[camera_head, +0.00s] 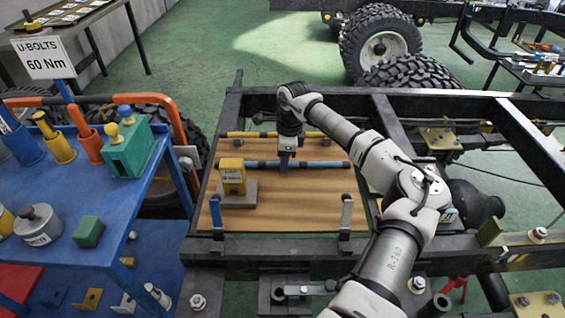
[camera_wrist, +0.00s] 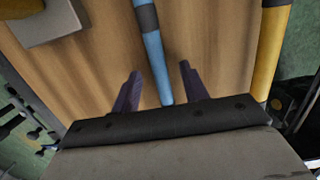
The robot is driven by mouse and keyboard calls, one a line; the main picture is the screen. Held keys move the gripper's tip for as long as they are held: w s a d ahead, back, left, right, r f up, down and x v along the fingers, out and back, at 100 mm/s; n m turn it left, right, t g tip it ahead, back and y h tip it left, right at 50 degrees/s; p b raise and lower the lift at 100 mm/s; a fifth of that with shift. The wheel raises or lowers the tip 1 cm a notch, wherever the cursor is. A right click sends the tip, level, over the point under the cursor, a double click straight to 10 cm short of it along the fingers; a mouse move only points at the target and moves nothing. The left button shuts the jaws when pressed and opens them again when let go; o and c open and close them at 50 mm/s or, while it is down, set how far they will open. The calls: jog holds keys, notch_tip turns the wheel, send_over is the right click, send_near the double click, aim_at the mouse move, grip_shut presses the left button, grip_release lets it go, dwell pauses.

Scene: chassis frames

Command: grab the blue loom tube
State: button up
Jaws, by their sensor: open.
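The blue loom tube (camera_head: 318,164) is a thin blue rod with dark bands. It lies across the wooden board (camera_head: 285,212) inside the black chassis frame. In the wrist view the blue loom tube (camera_wrist: 154,58) runs from the top edge down between my fingers. My gripper (camera_head: 284,166) is above the tube in the head view and hides a short part of it. In the wrist view my gripper (camera_wrist: 160,78) is open, with one dark finger on each side of the tube. Whether the fingers are at the tube's height, I cannot tell.
A yellow block on a grey base (camera_head: 232,178) stands left of the gripper. A yellow tube (camera_head: 300,134) lies behind the blue one. Two clips (camera_head: 346,215) stand at the board's front. A blue table (camera_head: 75,190) with tools and parts is at the left.

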jog(key=shift+f, duration=0.15)
grip_shut()
dwell(0.4)
